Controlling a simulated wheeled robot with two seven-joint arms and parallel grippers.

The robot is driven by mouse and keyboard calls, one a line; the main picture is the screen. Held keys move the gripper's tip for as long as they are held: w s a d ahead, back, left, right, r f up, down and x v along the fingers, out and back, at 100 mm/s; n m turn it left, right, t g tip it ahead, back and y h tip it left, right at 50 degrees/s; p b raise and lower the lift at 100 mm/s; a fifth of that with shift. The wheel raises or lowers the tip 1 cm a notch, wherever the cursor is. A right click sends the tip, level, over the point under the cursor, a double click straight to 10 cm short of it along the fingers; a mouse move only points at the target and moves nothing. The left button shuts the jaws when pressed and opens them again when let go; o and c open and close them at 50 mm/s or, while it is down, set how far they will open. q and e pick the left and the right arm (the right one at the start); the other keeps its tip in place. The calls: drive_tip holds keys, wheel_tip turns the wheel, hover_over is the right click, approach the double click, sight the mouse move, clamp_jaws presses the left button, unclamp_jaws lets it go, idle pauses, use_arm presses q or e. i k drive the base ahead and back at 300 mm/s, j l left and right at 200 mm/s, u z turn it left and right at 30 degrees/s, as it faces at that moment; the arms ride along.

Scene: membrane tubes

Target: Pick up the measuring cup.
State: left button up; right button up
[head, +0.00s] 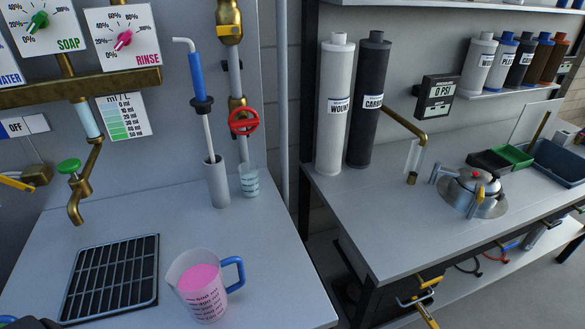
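The measuring cup (207,306) is a clear jug with a blue handle and dark printed markings. It stands upright on the grey left counter (270,262), near its front edge, just right of the black drain grate (112,278). It holds pink liquid. Its blue handle (240,272) points right. Nothing is touching the cup. Neither of my grippers can be made out in the head view.
A brass tap (76,205) reaches over the counter left of the cup. A grey cylinder holder (217,185) and a small glass beaker (250,186) stand behind it. A gap separates this counter from the right bench (375,225), where a kettle (470,190) stands.

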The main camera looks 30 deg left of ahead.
sight(247, 172)
drive_tip(key=k+u, duration=0.1)
drive_tip(key=u, duration=0.7)
drive_tip(key=k+j+u, duration=0.15)
drive_tip(key=u, duration=0.25)
